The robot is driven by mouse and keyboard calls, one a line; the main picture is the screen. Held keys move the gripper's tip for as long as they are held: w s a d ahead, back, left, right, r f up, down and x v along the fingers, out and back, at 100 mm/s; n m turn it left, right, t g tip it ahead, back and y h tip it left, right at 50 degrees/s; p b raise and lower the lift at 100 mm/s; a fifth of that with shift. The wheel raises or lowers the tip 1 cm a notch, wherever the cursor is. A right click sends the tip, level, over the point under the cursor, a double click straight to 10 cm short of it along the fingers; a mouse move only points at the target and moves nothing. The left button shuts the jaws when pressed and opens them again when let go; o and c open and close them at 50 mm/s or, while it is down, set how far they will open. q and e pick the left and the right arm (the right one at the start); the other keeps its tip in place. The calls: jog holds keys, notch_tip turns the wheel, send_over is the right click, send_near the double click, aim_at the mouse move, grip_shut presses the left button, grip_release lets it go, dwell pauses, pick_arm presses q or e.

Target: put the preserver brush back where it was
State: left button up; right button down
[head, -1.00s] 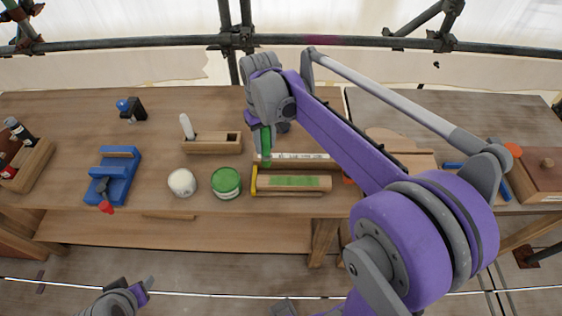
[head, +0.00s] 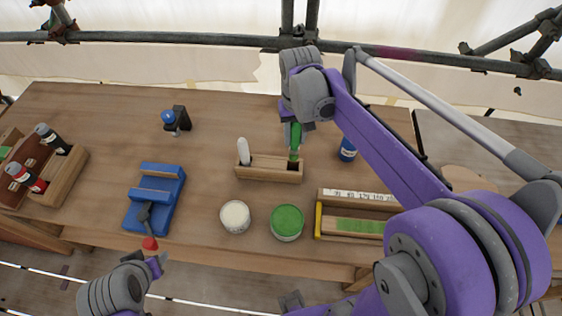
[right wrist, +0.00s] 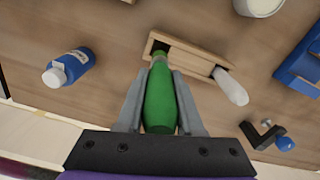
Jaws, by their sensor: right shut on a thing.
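The preserver brush appears as a green handle (right wrist: 160,100) between the fingers of my right gripper (right wrist: 158,95), which is shut on it. In the head view the green handle (head: 295,138) stands roughly upright over the right part of a wooden holder block (head: 270,176). Its lower end meets the dark slot there; I cannot tell how deep it sits. A white-handled tool (head: 243,151) stands in the left end of the same block. My left gripper (head: 157,262) is low at the left, near the bench's front edge; its fingers are too small to read.
A white tin (head: 235,217) and a green-topped tin (head: 287,222) stand in front of the block. A blue bottle (head: 347,149) stands to its right. A blue vice-like fixture (head: 155,198) and a bottle caddy (head: 62,182) are at left. A wooden tray (head: 325,235) is at front right.

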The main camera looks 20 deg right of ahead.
aim_at(293, 158)
jog(key=shift+w+f, duration=0.15)
jog(key=shift+f, duration=0.1)
jog(key=f, duration=0.5)
jog(key=shift+s, duration=0.3)
jog(key=shift+w+f, duration=0.1)
jog(key=shift+f, duration=2.1)
jog(key=shift+b, duration=0.3)
jog(key=shift+f, duration=0.2)
jog(key=c, duration=0.6)
grip_release()
jog(key=shift+o, duration=0.2)
jog(key=shift+r, duration=0.1)
